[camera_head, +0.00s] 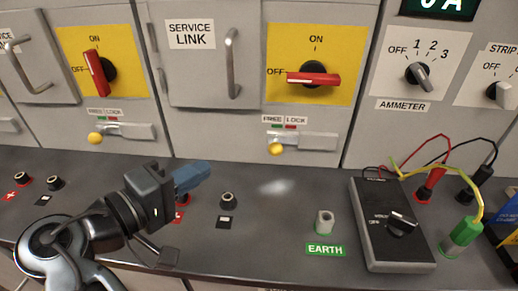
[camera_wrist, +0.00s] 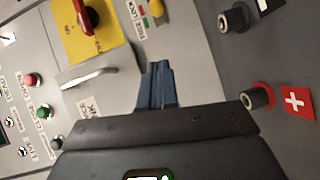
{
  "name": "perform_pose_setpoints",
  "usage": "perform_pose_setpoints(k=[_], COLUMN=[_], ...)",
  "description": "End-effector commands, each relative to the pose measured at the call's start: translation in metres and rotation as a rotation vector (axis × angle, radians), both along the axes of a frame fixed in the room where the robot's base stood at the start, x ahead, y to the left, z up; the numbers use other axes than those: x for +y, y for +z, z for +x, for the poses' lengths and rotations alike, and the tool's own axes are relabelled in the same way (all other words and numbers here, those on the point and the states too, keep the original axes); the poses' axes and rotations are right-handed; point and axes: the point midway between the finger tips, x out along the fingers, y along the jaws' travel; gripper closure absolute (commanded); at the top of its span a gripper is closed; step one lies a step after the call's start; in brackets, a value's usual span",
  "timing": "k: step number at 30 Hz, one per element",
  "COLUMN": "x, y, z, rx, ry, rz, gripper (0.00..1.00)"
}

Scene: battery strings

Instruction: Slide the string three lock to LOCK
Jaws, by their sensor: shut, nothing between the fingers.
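Two slide locks show in the head view, each a yellow knob on a metal slide under a FREE LOCK label. The right lock's knob (camera_head: 276,149) and the left lock's knob (camera_head: 95,137) both sit at the left, FREE end. No string number is readable by either lock. My gripper (camera_head: 198,174) is shut and empty, its blue fingers over the ledge, left of and below the right knob and apart from it. In the wrist view the shut fingers (camera_wrist: 158,84) point toward the panel, with a yellow knob (camera_wrist: 156,8) beyond them.
Above the right lock is a horizontal red switch handle (camera_head: 315,79); the left red handle (camera_head: 96,73) is near vertical. A SERVICE LINK door handle (camera_head: 232,63) stands out between them. The ledge holds a black socket (camera_head: 228,200), an EARTH post (camera_head: 324,222) and a meter (camera_head: 391,225).

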Motion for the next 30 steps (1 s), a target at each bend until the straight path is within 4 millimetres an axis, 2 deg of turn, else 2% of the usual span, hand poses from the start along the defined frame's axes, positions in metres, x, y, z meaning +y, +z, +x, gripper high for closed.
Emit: perform_pose_setpoints(k=[8,22,27,30], x=[-0.010,-0.060,-0.084,-0.091], y=[-0.002,-0.013,-0.018,-0.020], z=[0.013,0.084,0.085,0.087], rx=[0.000,0.002,0.001,0.001], ry=[-0.002,-0.003,-0.001,0.000], rz=[0.000,0.002,0.001,0.001], gripper=[1.00,1.00,1.00,1.00])
